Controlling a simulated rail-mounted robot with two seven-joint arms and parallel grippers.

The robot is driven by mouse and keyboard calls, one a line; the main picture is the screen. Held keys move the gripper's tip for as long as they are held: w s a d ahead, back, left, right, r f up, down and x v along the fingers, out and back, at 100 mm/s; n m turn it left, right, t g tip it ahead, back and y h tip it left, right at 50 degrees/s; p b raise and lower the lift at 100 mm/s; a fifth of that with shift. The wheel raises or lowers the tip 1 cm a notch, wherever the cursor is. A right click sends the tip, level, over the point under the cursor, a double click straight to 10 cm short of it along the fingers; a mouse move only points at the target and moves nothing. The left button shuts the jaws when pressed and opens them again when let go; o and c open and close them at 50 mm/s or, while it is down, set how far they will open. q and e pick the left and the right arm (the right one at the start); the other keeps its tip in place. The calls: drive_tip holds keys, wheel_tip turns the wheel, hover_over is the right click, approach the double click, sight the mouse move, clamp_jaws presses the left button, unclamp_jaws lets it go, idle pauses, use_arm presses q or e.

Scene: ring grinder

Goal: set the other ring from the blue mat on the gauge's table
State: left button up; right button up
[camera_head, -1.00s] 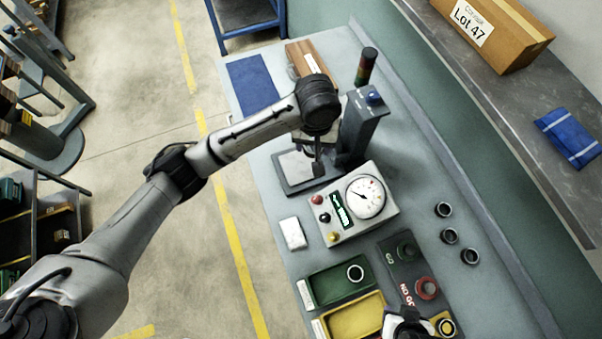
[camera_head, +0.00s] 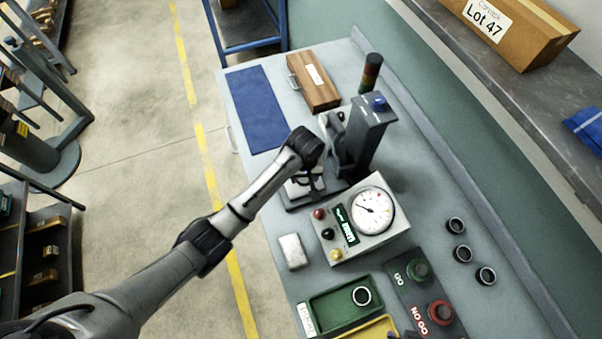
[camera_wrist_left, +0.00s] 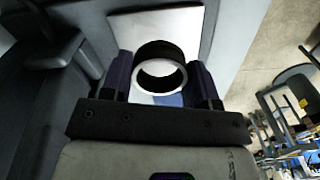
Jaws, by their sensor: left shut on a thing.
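My left gripper (camera_head: 312,186) is shut on a dark ring with a bright face (camera_wrist_left: 160,68). In the left wrist view the ring sits between the two fingers, over a pale plate (camera_wrist_left: 190,22) of the gauge's table. I cannot tell whether the ring touches it. In the head view the gripper is at the gauge (camera_head: 368,125), above its table (camera_head: 292,200), and hides the ring. The blue mat (camera_head: 258,110) is bare. Of my right gripper (camera_head: 404,335), only a dark sliver shows at the bottom edge.
A dial box (camera_head: 345,238) stands in front of the gauge. A wooden case (camera_head: 315,80) lies behind it. A green tray (camera_head: 335,308) holds a ring (camera_head: 361,296). Several dark round pieces (camera_head: 462,253) stand at the right. A white block (camera_head: 293,251) lies near the front edge.

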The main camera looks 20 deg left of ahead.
use_arm(q)
drive_tip(key=w+a+f, duration=0.2)
drive_tip(key=w, duration=0.1)
drive_tip(key=shift+w+a+f, duration=0.15)
drive_tip(key=shift+a+f, duration=0.05)
drive_tip(key=shift+f+b, duration=0.4)
drive_tip(key=shift+f, duration=1.6)
drive_tip(key=shift+f, duration=0.2)
drive_tip(key=o, duration=1)
drive_tip(key=shift+r, duration=0.1)
